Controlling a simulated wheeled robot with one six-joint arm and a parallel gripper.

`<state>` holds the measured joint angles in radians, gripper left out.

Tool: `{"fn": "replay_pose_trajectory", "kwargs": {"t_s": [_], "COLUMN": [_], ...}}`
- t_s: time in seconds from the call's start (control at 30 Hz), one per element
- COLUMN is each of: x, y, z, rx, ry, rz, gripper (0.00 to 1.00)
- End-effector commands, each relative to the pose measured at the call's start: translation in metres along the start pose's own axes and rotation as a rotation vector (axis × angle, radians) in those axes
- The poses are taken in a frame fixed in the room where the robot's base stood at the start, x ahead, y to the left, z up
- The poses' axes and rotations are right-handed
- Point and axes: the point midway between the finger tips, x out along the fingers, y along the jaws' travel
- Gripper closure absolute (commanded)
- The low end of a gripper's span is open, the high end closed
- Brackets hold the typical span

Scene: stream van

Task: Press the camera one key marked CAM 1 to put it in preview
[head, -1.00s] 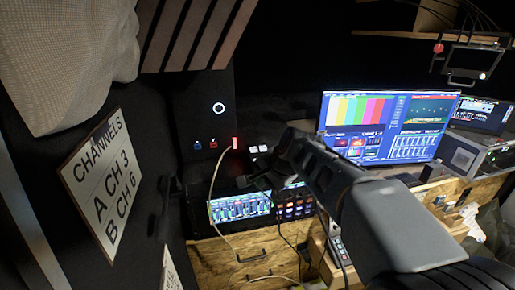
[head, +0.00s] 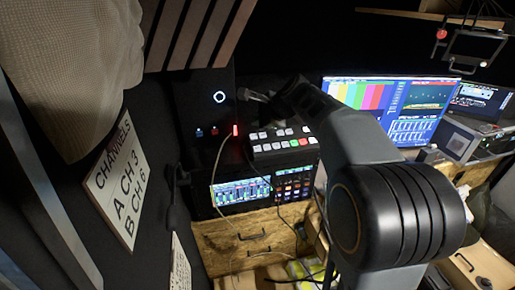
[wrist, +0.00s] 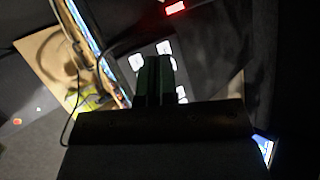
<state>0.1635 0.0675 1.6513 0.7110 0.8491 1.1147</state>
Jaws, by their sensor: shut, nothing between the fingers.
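The switcher panel (head: 284,152), a dark slanted box with rows of white keys and a few lit red and green, sits on top of the rack unit in the head view. No key label is legible, so I cannot tell which is CAM 1. My gripper (head: 243,95) is at the panel's upper left, seemingly above and behind it, with the arm reaching in from the right. In the wrist view my gripper (wrist: 155,62) is shut and empty. White keys (wrist: 164,47) show around its fingers, which hide part of the panel (wrist: 188,65). Contact is not visible.
A rack unit with a lit screen (head: 241,192) stands under the panel on a wooden drawer cabinet (head: 225,240). A cable (head: 217,160) hangs at its left. A large monitor (head: 418,100) stands right, behind my arm. A channels sign (head: 118,180) is at left.

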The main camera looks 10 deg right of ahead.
Motion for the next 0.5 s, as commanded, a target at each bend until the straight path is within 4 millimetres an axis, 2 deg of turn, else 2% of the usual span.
{"fn": "replay_pose_trajectory", "kwargs": {"t_s": [0.27,0.5], "x": [0.011,0.032], "y": [0.007,0.019], "z": [-0.006,-0.017], "rx": [-0.001,-0.001], "ry": [0.0,0.0], "rz": [0.001,0.002], "gripper": [1.0,1.0]}}
